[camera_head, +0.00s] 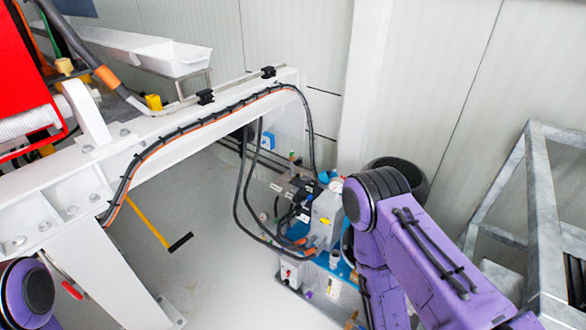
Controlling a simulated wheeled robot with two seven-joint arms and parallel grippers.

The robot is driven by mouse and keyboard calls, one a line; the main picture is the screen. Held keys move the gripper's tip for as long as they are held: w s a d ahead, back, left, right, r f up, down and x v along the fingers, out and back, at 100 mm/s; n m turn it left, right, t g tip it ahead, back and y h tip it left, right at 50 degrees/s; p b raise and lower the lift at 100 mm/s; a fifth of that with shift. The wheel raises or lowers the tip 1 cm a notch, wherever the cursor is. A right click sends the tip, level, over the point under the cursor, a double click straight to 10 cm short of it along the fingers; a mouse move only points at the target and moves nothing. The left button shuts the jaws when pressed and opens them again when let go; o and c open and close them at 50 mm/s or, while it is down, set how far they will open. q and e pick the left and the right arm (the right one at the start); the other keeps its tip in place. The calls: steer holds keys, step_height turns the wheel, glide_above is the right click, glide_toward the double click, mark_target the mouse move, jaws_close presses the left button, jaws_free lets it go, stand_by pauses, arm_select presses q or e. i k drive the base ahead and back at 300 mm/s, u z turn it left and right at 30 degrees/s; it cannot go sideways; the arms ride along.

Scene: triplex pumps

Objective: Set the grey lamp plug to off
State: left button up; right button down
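I cannot make out a grey lamp plug for certain in the head view. Below the white beam stands a small machine with a grey box (325,218), black fittings (290,188) and a blue base (322,268); its small parts are too small to tell apart. My purple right arm covers the area right of it. Part of my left arm shows at the bottom left corner. Neither gripper is in view.
A white beam (195,125) carrying black and orange cables crosses the left half. A red unit (22,75) stands at the upper left. A galvanised metal frame (545,215) stands at the right. A yellow-handled tool (150,228) is over the otherwise clear grey floor (215,250).

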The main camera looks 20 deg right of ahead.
mark_target(303, 178)
steer(key=z, duration=0.35)
steer(key=i, duration=0.85)
steer(key=z, duration=1)
steer(key=i, duration=0.4)
steer(key=z, duration=0.3)
